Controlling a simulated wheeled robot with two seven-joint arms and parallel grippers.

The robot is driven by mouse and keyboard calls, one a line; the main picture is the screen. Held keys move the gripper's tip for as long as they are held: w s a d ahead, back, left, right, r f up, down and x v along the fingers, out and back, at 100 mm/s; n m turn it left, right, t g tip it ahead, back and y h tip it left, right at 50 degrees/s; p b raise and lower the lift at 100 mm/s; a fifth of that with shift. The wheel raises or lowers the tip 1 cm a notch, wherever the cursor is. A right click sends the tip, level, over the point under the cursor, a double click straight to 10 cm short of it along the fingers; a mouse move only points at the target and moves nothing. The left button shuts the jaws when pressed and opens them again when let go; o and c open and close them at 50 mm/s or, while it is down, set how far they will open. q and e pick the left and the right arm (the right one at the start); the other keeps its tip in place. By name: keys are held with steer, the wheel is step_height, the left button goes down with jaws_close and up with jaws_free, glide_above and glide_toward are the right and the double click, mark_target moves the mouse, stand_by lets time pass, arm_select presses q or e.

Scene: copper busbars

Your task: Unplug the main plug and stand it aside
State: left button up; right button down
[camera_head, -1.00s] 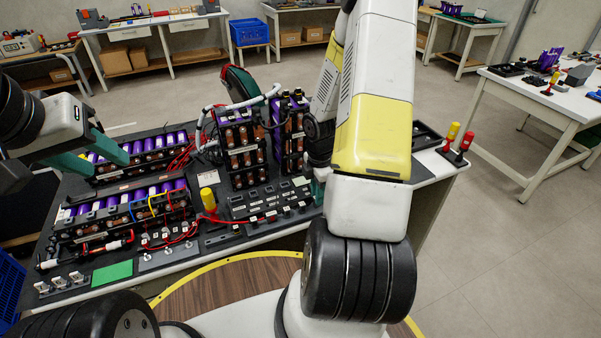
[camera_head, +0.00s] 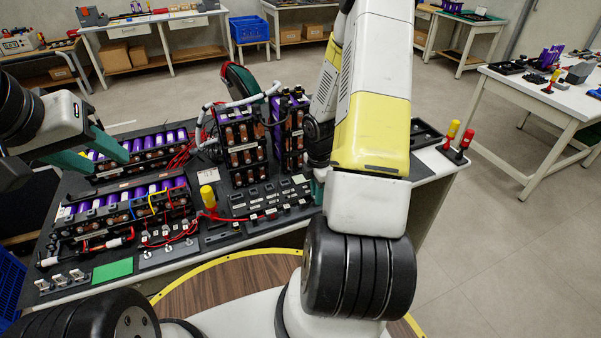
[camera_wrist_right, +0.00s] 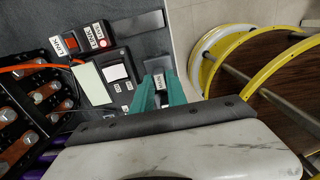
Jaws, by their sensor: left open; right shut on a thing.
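My right gripper (camera_wrist_right: 160,79) shows in the right wrist view as two teal fingers, shut on a small dark grey piece with a pale face (camera_wrist_right: 159,84). This looks like the main plug, though its label cannot be read and the fingers hide most of it. It is over the dark tray near the bench's front edge; I cannot tell whether it touches the tray. In the head view my right arm hides nearly all of this gripper. My left gripper (camera_head: 92,156) is open and empty, above the left battery modules.
A dark work tray (camera_head: 215,242) holds purple battery modules (camera_head: 150,145), upright modules (camera_head: 240,150), a yellow-capped post (camera_head: 208,197) and red cables. In the wrist view, a red switch (camera_wrist_right: 70,45) and labelled blocks are left of the fingers. Open floor lies right of the bench.

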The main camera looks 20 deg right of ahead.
steer(key=c, duration=1.2)
jaws_free()
steer(key=shift+c, duration=0.2)
steer(key=shift+r, duration=3)
steer(key=s+a+r+m+t, duration=0.1)
steer(key=a+r+m, duration=0.25)
steer(key=r, duration=0.55)
steer(key=s+a+r+m+t, duration=0.2)
steer(key=r+m, duration=0.3)
steer(key=r, duration=0.4)
steer(key=s+a+r+m+t+y, duration=0.2)
steer(key=s+a+r+m+t, duration=0.1)
steer(key=s+a+r+m, duration=0.6)
steer(key=v, duration=0.4)
steer(key=shift+a, duration=0.45)
